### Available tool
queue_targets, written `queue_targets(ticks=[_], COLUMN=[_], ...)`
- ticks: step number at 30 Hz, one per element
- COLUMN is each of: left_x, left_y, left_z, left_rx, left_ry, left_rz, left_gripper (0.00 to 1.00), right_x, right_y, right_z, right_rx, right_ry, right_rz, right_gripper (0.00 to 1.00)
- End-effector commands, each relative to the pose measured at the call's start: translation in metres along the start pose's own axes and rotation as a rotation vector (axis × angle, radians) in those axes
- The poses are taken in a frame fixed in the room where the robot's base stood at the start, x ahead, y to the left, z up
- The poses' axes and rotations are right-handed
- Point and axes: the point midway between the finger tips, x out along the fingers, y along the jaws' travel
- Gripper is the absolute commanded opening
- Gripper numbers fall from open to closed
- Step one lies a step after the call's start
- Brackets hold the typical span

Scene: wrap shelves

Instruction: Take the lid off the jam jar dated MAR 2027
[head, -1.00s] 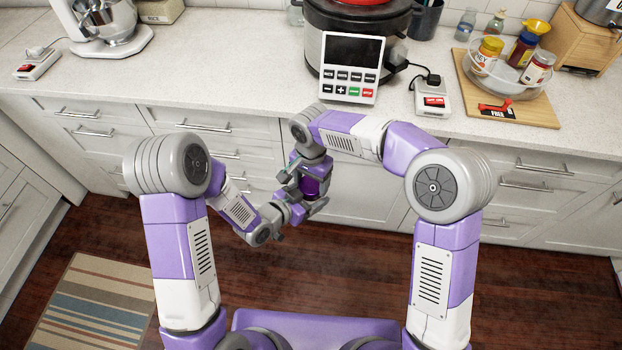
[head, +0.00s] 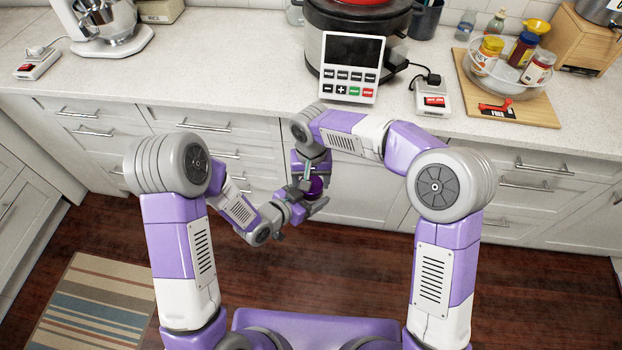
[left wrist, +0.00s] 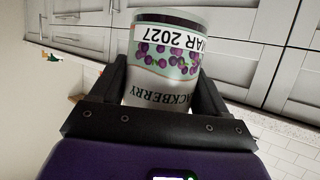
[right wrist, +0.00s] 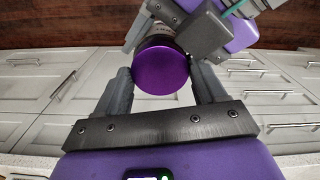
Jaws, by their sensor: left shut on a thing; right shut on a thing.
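The jam jar (left wrist: 165,75), labelled BLACKBERRY and MAR 2027, fills the middle of the left wrist view, its print upside down there. My left gripper (left wrist: 160,90) is shut around its body. The purple lid (right wrist: 162,68) faces the camera in the right wrist view, in line with the jar. My right gripper (right wrist: 163,88) is shut on the lid, a finger at each side. I cannot tell whether the lid is still seated on the jar. In the head view, the right gripper (head: 311,172) is above the left, in front of the drawers.
A cooker (head: 350,45) with a keypad stands on the counter (head: 220,75). To its right, several jars stand in a clear round tray (head: 505,82) on a wooden board (head: 535,108). A mixer (head: 112,30) stands at the left. The grippers are over open floor.

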Motion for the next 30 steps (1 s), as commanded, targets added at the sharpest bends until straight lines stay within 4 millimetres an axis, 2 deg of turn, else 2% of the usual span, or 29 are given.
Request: queue_targets(ticks=[3,4,9,30], left_x=[-0.0007,-0.0007,-0.0005,0.0009], left_y=[-0.0039,-0.004,-0.003,0.0023], left_z=[-0.0002,-0.0002,-0.0006,-0.0027], left_rx=[-0.003,-0.003,-0.002,0.004], left_ry=[0.001,0.001,0.002,0.007], left_rz=[-0.01,-0.01,-0.008,0.006], left_gripper=[0.0,0.0,0.0,0.0], right_x=[0.0007,0.0007,0.0005,-0.0016], right_y=[0.0032,0.0033,0.0025,-0.0035], right_z=[0.0003,0.0003,0.0003,0.0007], right_rx=[0.005,0.005,0.005,0.001], right_ry=[-0.004,-0.004,-0.004,0.001], right_rz=[0.007,0.007,0.006,-0.007], right_gripper=[0.33,0.73,0.95,0.95])
